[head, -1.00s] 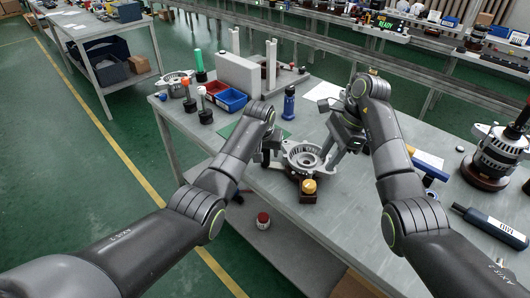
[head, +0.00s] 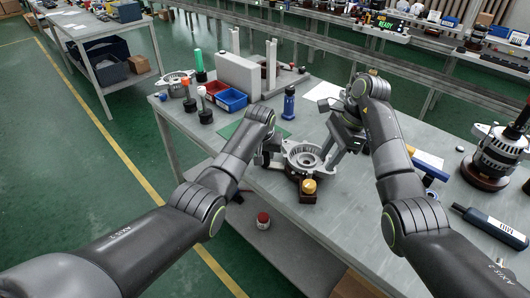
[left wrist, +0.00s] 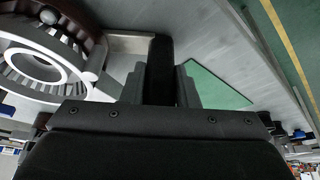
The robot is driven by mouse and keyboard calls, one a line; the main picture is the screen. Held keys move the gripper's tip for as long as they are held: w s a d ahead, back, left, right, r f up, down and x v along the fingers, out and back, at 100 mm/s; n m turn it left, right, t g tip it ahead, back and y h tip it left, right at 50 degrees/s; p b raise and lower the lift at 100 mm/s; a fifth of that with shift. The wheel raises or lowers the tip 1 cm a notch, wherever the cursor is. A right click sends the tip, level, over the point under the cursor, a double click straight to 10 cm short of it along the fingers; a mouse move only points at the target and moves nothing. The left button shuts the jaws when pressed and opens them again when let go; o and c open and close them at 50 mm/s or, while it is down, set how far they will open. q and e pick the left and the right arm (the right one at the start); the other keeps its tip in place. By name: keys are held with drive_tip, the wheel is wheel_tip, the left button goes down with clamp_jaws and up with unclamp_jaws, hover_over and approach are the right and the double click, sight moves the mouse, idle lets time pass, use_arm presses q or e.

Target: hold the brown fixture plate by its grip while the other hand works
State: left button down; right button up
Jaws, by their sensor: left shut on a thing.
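The brown fixture plate (head: 308,197) lies on the grey workbench, mostly hidden under a silver ring-shaped housing (head: 304,157). A yellow knob (head: 309,186) stands at its near end. My left gripper (head: 272,153) is at the left side of the plate. In the left wrist view its jaws (left wrist: 160,80) are closed on a dark grip (left wrist: 160,58), with the housing (left wrist: 40,58) at the left. My right gripper (head: 332,148) is over the right side of the housing. Its fingertips are too small and partly hidden to tell their opening or contact.
Red and blue bins (head: 232,100), a blue bottle-shaped item (head: 289,103) and a green mat (head: 240,130) are behind the left gripper. An assembled alternator (head: 495,155) and a dark handheld tool (head: 488,224) are at the right. The near bench surface is mostly clear.

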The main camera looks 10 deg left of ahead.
use_arm(q)
drive_tip(key=c, duration=1.8)
unclamp_jaws()
drive_tip(key=shift+c, duration=1.1)
use_arm(e)
drive_tip(key=shift+o, duration=0.8)
drive_tip(key=m+t+y, duration=0.6)
drive_tip(key=m+y, duration=0.2)
drive_tip(key=y, duration=0.1)
approach(312, 184)
drive_tip(key=x, duration=1)
drive_tip(key=shift+a+f, duration=0.1)
drive_tip(key=shift+a, duration=0.1)
